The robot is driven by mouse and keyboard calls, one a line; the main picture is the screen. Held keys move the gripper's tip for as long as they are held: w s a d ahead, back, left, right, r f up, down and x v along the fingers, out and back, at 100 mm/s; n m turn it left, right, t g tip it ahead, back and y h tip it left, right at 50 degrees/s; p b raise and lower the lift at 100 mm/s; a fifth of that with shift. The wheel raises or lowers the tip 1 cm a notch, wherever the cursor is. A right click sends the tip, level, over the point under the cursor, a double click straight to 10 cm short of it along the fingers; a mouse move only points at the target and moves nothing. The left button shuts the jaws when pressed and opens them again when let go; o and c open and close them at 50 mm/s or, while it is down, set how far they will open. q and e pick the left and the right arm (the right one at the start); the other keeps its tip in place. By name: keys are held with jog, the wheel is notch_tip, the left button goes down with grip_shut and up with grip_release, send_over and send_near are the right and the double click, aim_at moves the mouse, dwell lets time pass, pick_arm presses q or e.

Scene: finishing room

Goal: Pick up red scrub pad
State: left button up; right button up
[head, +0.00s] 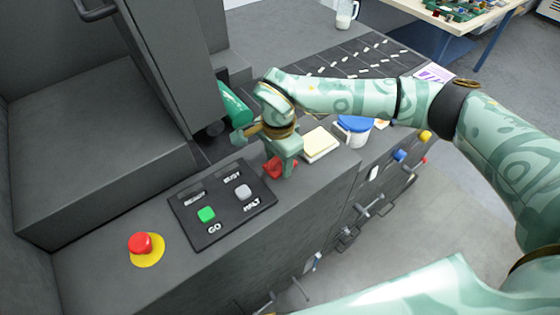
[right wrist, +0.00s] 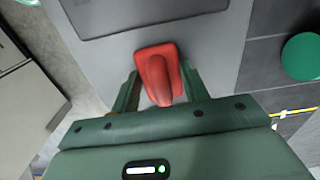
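The red scrub pad (head: 272,169) lies on the dark grey machine top, just beyond the control panel, partly hidden by my right gripper (head: 281,167) in the head view. In the right wrist view the pad (right wrist: 158,68) shows a flat red base with a raised red grip. My right gripper (right wrist: 160,88) points down over it, one finger on each side. The fingers look spread, with gaps between them and the raised grip. The pad appears to rest on the surface. My left gripper is not in view.
The control panel (head: 222,203) has a green GO button and a grey HALT button. A red stop button (head: 141,243) is nearer. A yellowish pad (head: 319,144) and a blue-lidded tub (head: 354,131) are to the right.

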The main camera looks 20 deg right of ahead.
jog(key=shift+c, duration=1.1)
jog(key=shift+r, duration=0.55)
jog(key=r, duration=0.2)
jog(key=shift+s+a+r, duration=0.1)
jog(key=shift+s+r, duration=0.1)
jog(key=shift+r, duration=0.2)
jog(key=s+a+r+b, duration=0.1)
jog(key=s+a+r, duration=0.3)
jog(key=s+r, duration=0.5)
jog(key=s, duration=0.4)
jog(key=shift+o, duration=0.6)
